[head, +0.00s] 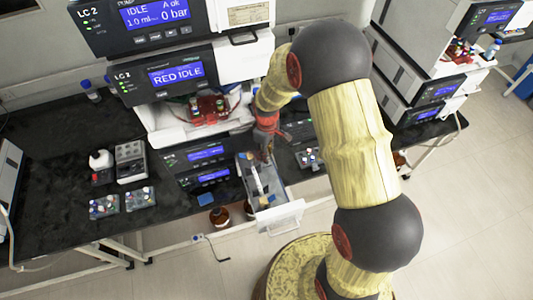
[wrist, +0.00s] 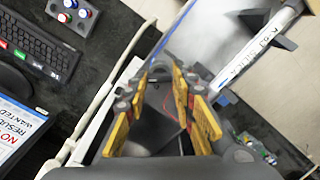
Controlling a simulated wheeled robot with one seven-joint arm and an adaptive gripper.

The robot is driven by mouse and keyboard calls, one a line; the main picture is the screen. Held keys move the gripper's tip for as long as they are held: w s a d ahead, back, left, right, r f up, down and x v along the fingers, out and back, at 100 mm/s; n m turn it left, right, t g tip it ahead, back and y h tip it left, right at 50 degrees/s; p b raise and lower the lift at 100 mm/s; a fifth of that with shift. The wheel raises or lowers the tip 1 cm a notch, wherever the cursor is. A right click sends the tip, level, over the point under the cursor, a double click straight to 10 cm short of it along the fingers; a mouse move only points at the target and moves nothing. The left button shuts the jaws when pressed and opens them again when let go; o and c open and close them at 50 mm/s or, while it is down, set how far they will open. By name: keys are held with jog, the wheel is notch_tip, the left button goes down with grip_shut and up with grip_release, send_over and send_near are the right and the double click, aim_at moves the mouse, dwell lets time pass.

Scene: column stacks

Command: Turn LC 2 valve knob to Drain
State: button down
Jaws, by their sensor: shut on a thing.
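The LC 2 stack (head: 168,75) stands at the back of the black bench in the head view, with lit blue screens reading "RED IDLE" and similar. My gripper (head: 265,148) reaches down at its lower right front, above the back end of a pulled-out pale tray (head: 288,215).
Brown bottles (head: 219,216) stand below the bench edge, left of the tray. Vial racks (head: 122,202) and a white bottle (head: 101,160) are on the bench at left. A second instrument stack (head: 410,75) stands at right. Floor is open at lower right.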

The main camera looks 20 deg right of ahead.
jog(key=shift+n, duration=0.7)
jog(key=c, duration=1.5)
grip_release()
notch_tip(320, 180, up, 12)
